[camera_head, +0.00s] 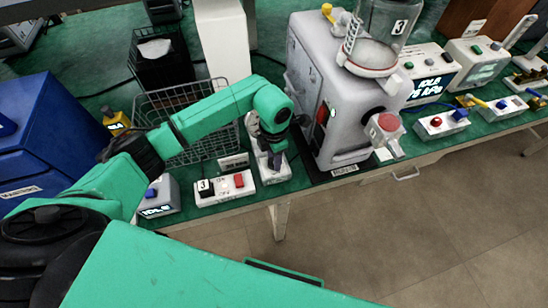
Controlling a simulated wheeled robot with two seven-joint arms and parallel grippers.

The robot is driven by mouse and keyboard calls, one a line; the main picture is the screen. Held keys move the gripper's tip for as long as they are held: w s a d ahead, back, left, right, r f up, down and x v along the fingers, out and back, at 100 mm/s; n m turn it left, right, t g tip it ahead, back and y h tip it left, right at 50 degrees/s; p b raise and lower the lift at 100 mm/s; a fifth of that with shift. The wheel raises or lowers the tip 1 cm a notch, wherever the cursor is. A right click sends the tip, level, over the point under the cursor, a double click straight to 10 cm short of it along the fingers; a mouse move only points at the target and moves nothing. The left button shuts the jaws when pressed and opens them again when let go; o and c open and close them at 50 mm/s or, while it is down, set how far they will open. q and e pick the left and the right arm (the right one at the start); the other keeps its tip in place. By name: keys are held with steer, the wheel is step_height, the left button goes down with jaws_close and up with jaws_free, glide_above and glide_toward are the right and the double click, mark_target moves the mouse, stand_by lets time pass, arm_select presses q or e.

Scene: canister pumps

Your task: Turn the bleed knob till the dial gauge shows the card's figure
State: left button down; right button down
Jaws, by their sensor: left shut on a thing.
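My left gripper (273,152) reaches down from the left arm onto a small white box (283,173) at the table's front edge. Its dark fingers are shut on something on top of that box. The fingers hide the held part, so the bleed knob cannot be made out clearly. The big grey pump (332,75), with a clear canister (385,28) marked 3 on top, stands just right of the gripper. I cannot make out a dial gauge face or the card's figure. My right gripper is not in view.
Left of the gripper are a white switch box (222,188) marked 3 and an IDLE display box (158,199). A wire basket (180,105) stands behind my forearm, a blue case (40,135) at the left. More devices, including a red-button box (440,124), line the right.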

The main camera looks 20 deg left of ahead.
arm_select(q)
steer(key=shift+w+f+m+b, duration=0.1)
steer(key=shift+m+b, duration=0.4)
steer(key=shift+b, duration=0.05)
steer(key=m+b, duration=0.9)
steer(key=b, duration=0.1)
steer(key=m+b, duration=0.3)
steer(key=m, duration=0.2)
steer(key=shift+b, duration=0.3)
steer(key=shift+r+m+b, duration=0.2)
steer(key=shift+m+b, duration=0.75)
steer(key=shift+m, duration=0.65)
steer(key=shift+r, duration=0.1)
steer(key=shift+c, duration=2.2)
jaws_free()
